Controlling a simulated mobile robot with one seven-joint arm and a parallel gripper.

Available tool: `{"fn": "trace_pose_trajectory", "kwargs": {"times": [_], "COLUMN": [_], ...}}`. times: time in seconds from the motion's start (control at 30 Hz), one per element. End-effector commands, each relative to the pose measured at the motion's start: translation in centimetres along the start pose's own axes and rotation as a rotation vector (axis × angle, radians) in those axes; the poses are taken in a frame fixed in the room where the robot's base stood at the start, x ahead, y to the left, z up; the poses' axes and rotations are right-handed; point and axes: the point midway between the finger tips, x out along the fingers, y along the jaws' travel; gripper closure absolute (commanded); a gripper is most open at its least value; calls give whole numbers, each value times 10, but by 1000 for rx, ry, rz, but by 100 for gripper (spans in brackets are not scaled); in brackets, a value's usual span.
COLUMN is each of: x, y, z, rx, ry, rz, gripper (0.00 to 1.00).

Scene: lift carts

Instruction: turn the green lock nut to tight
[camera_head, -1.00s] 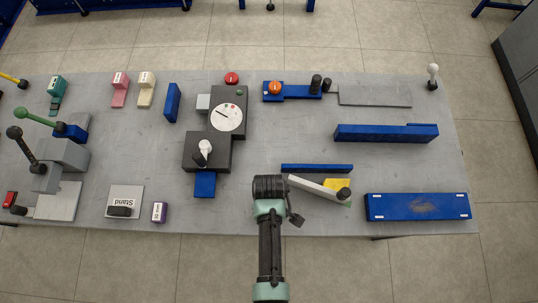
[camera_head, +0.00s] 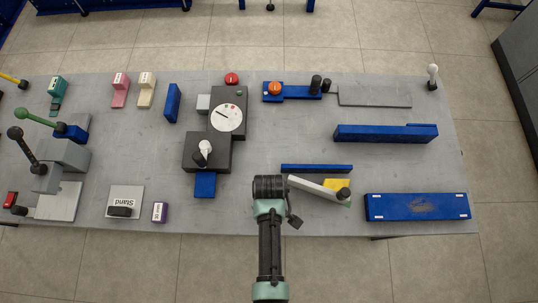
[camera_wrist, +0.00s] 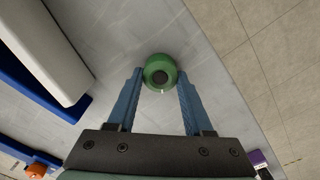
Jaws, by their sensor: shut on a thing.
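The green lock nut (camera_wrist: 160,66) is round with a dark centre and a small pale mark on its rim nearest me. It sits between the tips of the two blue fingers of my gripper (camera_wrist: 159,82), which is shut on it. In the head view my gripper (camera_head: 295,221) is low over the front of the table, and I cannot make out the nut there. Which way the nut has turned, and how tight it is, I cannot tell.
A purple-edged box (camera_head: 159,212) stands left. The table's front edge is close.

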Motion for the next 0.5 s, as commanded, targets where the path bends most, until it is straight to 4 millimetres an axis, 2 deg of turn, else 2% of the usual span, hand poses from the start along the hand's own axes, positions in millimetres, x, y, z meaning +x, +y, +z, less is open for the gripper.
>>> {"fn": "trace_pose_trajectory", "kwargs": {"times": [0.5], "x": [-2], "y": [2], "z": [0], "rx": [427], "ry": [-1], "rz": [-1], "gripper": [100]}}
